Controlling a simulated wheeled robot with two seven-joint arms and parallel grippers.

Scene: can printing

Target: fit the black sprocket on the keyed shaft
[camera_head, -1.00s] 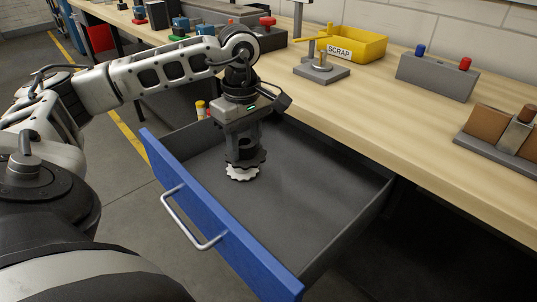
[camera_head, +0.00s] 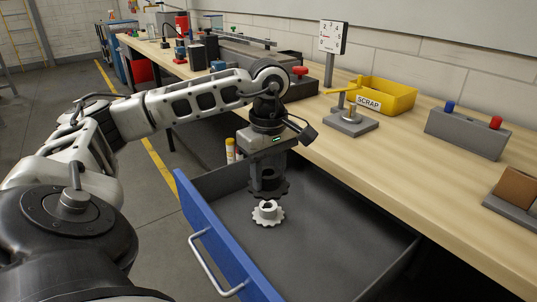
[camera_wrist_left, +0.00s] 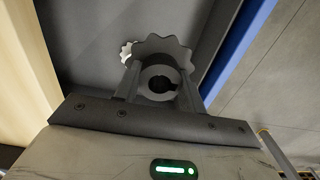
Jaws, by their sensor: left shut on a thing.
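My left gripper (camera_head: 267,178) points down over the open drawer, shut on the black sprocket (camera_head: 270,190). In the left wrist view the black sprocket (camera_wrist_left: 163,46) lies flat across the fingers, its round hub and bore between them. A white sprocket (camera_head: 267,213) lies on the drawer floor below, its edge also showing in the left wrist view (camera_wrist_left: 127,54). A short upright shaft (camera_head: 351,112) stands on a grey base plate (camera_head: 352,125) on the bench, beside a yellow arm; its key is too small to make out. My right gripper is out of view.
The blue-fronted drawer (camera_head: 215,240) stands open, and its grey floor is otherwise bare. Its walls and the wooden bench edge (camera_head: 345,168) bound the gripper. A yellow SCRAP bin (camera_head: 385,97), a dial on a post (camera_head: 333,38) and a two-button block (camera_head: 467,132) stand on the bench.

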